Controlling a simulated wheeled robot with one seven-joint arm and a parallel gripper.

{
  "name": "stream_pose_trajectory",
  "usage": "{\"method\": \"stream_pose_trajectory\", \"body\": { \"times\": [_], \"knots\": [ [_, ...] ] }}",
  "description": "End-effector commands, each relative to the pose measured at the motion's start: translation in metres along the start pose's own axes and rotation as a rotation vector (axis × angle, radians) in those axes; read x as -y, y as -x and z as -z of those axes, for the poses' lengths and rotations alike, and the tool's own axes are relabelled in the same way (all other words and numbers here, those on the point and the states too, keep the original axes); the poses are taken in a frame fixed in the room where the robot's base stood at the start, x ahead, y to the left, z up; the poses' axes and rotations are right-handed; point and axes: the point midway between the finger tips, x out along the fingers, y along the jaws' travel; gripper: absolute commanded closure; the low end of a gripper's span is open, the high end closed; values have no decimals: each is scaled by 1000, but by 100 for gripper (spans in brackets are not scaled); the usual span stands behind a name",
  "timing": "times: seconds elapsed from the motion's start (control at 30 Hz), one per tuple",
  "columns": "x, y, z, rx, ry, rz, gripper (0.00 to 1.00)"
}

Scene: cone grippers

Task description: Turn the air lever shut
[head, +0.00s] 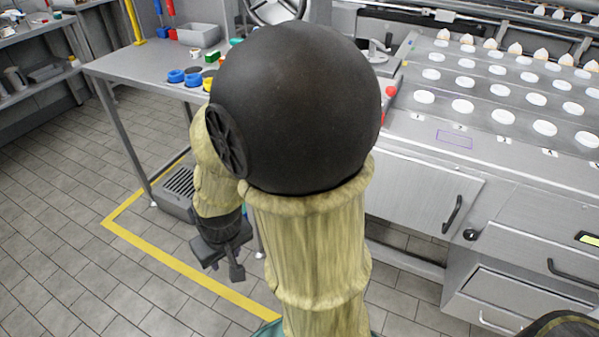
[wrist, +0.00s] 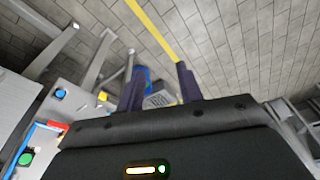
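My gripper (head: 224,262) hangs beside the work table, low over the tiled floor. In the wrist view my gripper (wrist: 160,75) shows two dark fingers standing apart, with nothing held between them. I cannot pick out the air lever for certain in either view. My own dark round arm joint covers the middle of the head view and hides part of the table and machine behind it.
A steel table (head: 130,68) with blue caps (head: 177,76) and a grey bin (head: 198,34) stands left. The machine (head: 420,180), with rows of white cups and a door handle (head: 452,214), fills the right. Tiled floor (head: 60,220) at left is clear.

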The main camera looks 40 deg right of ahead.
Motion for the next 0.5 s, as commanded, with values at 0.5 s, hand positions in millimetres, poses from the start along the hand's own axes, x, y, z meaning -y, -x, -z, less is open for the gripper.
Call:
{"method": "stream_pose_trajectory", "body": {
  "times": [0.5],
  "knots": [
    [-43,-140,-16,99,14,-274,64]
  ]
}}
